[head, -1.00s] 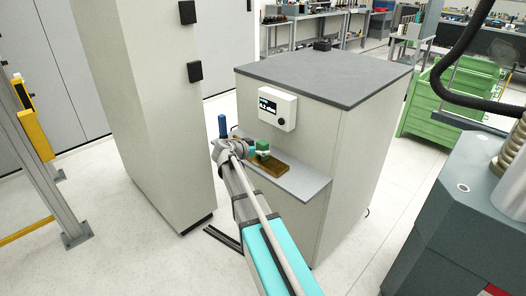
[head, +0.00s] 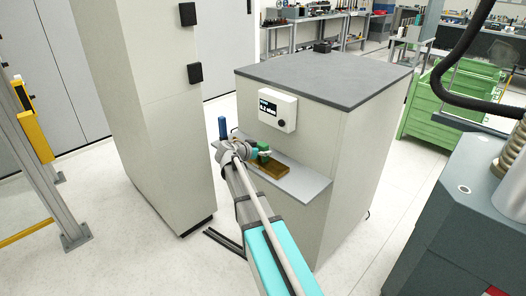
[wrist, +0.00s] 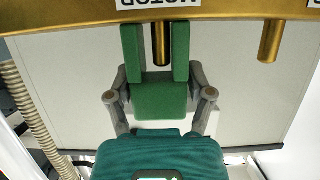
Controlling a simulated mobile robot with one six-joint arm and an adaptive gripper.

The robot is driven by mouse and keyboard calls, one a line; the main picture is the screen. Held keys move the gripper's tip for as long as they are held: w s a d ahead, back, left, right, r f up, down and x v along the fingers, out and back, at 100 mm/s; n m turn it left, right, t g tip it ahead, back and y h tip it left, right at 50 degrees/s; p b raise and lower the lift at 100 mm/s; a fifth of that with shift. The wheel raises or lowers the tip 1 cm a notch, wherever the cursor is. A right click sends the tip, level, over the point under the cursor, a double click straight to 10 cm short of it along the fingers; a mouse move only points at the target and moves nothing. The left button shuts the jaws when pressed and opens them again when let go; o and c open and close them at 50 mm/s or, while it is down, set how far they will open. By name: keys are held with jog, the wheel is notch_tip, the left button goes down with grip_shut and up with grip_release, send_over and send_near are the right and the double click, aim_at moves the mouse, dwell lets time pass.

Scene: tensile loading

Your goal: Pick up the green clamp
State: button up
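The green clamp (wrist: 160,98) is in the middle of the wrist view. Its two prongs reach up on either side of a brass pin (wrist: 161,45) under a brass bar (wrist: 220,20) labelled "MOTOR", which reads upside down. My gripper (wrist: 160,85) has one grey finger against each side of the clamp and appears shut on it. In the head view, the clamp (head: 263,146) is a small green patch just beyond my wrist, above a brass tray (head: 268,169) on the grey shelf; my arm partly hides this spot.
The grey shelf (head: 305,190) juts from a cabinet with a dark top (head: 330,78). A control box (head: 277,109) sits above it. A blue cylinder (head: 222,127) stands at the shelf's left end.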

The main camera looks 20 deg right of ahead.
aim_at(262, 143)
jog(key=c, duration=0.6)
jog(key=shift+r, duration=0.2)
jog(key=shift+c, duration=0.2)
notch_tip(262, 143, up, 10)
jog(key=p, duration=1)
jog(key=shift+f, duration=0.2)
